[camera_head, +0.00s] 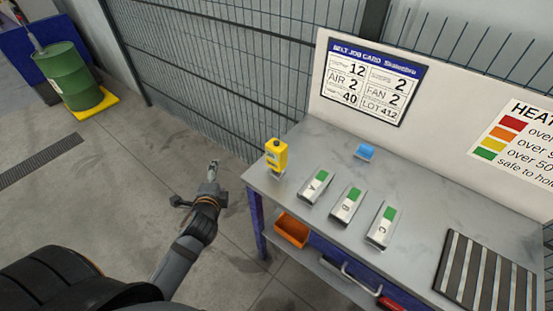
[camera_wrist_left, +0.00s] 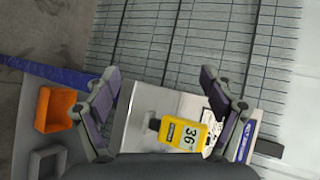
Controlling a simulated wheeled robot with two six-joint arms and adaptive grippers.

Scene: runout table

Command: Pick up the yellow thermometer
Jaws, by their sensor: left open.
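The yellow thermometer (camera_head: 276,155) stands upright near the left end of the grey table (camera_head: 410,230) in the head view. In the left wrist view the yellow thermometer (camera_wrist_left: 184,135) shows between my open fingers, its display reading 36. My left gripper (camera_head: 213,172) is off the table's left end, to the left of the thermometer and apart from it. In the left wrist view my left gripper (camera_wrist_left: 166,105) is open and empty. My right gripper is not in view.
Three metal holders with green labels, A (camera_head: 317,186), B (camera_head: 347,205) and C (camera_head: 382,225), stand right of the thermometer. A blue object (camera_head: 365,152) lies behind them. A striped rack (camera_head: 488,275) is at the right. An orange bin (camera_head: 292,230) sits below. A wire fence (camera_head: 215,70) stands behind.

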